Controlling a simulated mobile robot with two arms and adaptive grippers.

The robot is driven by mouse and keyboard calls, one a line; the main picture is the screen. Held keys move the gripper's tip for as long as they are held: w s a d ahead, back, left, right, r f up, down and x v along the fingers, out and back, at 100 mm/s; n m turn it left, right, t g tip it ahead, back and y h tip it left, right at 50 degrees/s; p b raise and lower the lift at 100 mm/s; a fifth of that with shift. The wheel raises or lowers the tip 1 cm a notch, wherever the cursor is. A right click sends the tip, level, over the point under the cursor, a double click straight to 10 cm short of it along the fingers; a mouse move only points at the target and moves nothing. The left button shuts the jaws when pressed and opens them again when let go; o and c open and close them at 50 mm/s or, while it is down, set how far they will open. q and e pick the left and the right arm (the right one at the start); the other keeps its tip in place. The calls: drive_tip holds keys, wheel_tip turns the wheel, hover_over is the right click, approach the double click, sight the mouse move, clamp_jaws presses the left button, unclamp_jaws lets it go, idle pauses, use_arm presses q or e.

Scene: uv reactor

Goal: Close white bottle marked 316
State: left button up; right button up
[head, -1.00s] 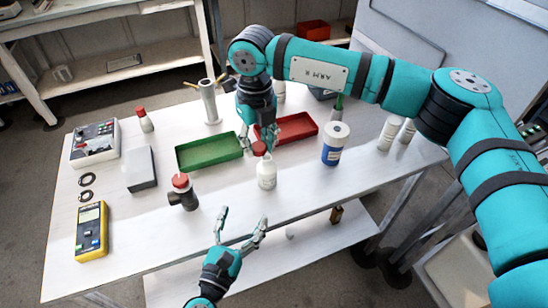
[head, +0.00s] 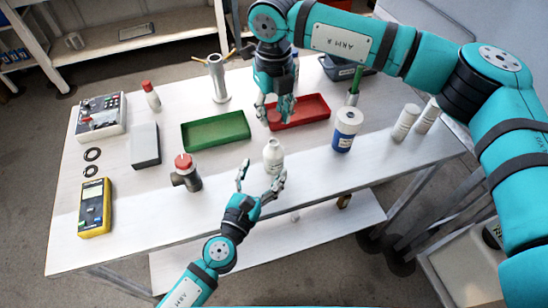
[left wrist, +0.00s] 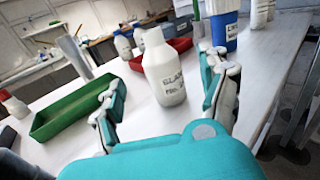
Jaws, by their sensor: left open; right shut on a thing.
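A white bottle (head: 273,156) stands upright near the front edge of the table, its narrow neck open. The left wrist view shows it (left wrist: 163,72) with dark lettering; I cannot read 316. My left gripper (head: 259,177) is open in front of the bottle, with its fingers (left wrist: 163,95) spread to either side, apart from it. My right gripper (head: 275,111) is shut on a red cap (head: 274,117), held behind the bottle, by the left end of the red tray. The fingers partly hide the cap.
A green tray (head: 215,142) and a red tray (head: 312,117) lie behind. A blue-labelled jar (head: 343,142) and two white bottles (head: 405,122) stand right. A dark fitting with a red top (head: 187,181) stands left; a yellow meter (head: 95,222) lies far left.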

sight(269, 160)
use_arm(q)
drive_tip(key=x, duration=0.7)
clamp_jaws()
idle(0.5)
